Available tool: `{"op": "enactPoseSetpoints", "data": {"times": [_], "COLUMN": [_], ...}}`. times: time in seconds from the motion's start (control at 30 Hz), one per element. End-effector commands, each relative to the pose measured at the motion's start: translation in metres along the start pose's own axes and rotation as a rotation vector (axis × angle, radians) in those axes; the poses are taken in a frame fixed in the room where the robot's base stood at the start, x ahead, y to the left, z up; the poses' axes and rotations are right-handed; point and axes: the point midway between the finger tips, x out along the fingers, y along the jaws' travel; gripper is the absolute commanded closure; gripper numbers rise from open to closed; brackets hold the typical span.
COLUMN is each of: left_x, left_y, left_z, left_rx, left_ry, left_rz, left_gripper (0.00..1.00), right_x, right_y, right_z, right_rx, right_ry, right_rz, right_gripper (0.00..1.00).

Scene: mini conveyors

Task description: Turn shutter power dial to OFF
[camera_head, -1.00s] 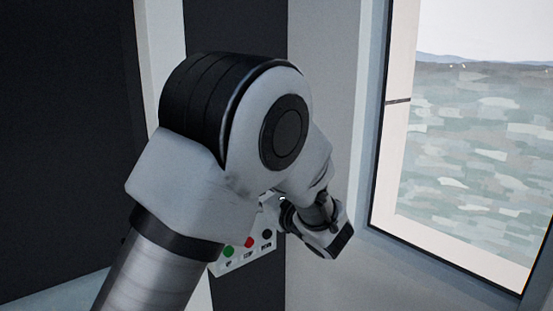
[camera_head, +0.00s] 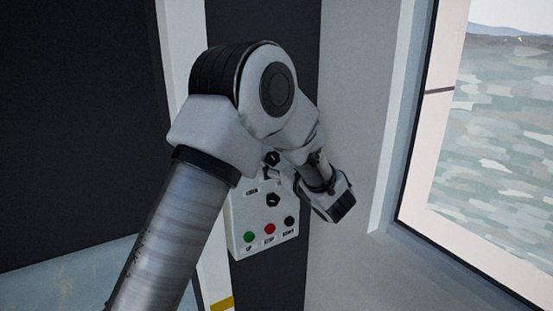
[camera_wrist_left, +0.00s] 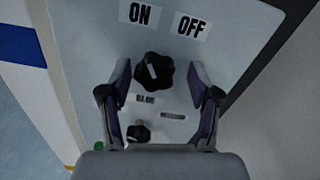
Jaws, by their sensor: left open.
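A white control panel (camera_head: 240,235) is mounted on a dark upright strip. In the left wrist view it fills the middle, with an ON label (camera_wrist_left: 140,14) and an OFF label (camera_wrist_left: 191,27) at its top. A black lobed dial (camera_wrist_left: 153,70) sits below these labels; its white mark appears to point up and slightly left, toward ON. My left gripper (camera_wrist_left: 160,76) is open, with one finger on each side of this dial and visible gaps between. A smaller black knob (camera_wrist_left: 138,132) sits lower. In the head view my left arm partly covers the panel. My right gripper is not in view.
Green (camera_head: 250,237), red (camera_head: 269,229) and black (camera_head: 289,222) buttons line the panel's lower part. A window (camera_head: 490,150) with a pale frame is at the right. A large dark surface (camera_head: 80,120) fills the left.

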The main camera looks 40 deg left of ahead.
Motion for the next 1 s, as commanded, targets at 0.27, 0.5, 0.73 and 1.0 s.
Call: {"op": "enactPoseSetpoints", "data": {"times": [0.27,0.5,0.73,1.0], "left_x": [-0.0002,-0.0002,-0.0002,-0.0001], "left_y": [0.0002,0.0002,0.0005,0.001], "left_z": [0.0003,-0.0003,-0.0009,-0.0006], "left_rx": [0.0,0.013,0.093,0.291], "left_ry": [0.0,0.001,0.001,0.002], "left_rz": [0.001,0.0,0.0,0.001], "left_gripper": [0.98,0.98,0.98,0.98], "right_x": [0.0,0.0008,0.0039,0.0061], "right_y": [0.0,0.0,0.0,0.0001], "right_z": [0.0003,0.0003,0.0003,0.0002], "right_rx": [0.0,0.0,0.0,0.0], "right_ry": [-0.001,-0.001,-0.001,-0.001], "right_rz": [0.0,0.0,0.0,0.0], "right_gripper": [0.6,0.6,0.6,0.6]}}
